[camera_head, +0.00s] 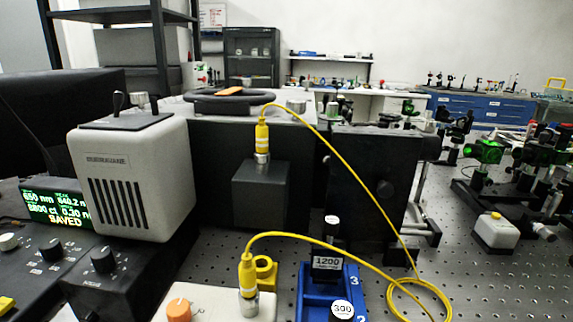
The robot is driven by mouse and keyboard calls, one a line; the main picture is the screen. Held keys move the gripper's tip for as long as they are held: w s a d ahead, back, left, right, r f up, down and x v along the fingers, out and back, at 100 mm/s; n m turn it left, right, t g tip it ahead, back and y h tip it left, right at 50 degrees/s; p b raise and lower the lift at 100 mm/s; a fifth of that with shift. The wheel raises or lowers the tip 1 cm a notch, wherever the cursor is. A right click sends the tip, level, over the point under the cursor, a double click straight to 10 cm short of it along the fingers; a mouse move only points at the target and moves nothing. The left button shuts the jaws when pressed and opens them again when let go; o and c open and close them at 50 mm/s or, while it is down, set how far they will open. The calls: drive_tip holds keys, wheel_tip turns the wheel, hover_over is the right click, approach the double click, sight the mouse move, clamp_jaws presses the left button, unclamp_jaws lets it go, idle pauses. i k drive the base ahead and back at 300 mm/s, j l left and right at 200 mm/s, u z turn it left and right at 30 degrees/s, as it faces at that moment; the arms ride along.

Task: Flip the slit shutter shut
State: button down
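I cannot tell for sure which part is the slit shutter. A dark grey block (260,194) sits against the spectrometer, with a yellow fibre connector (262,140) upright on top. My gripper does not show in this view.
A yellow cable (350,165) arches across the middle and coils on the perforated bench (490,285). A blue rack (315,285) holds gratings labelled 1200 and 300. A control panel (55,205) reads SAVED at the left. An orange knob (179,310) is in front. Optics mounts stand right.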

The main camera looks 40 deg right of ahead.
sight(345, 112)
drive_tip(key=z, duration=1.15)
drive_tip(key=j+z, duration=0.25)
drive_tip(key=j, duration=0.25)
drive_tip(key=i+l+u, duration=0.35)
drive_tip(key=l, duration=0.25)
drive_tip(key=i+l+u, duration=0.15)
drive_tip(key=l, duration=0.15)
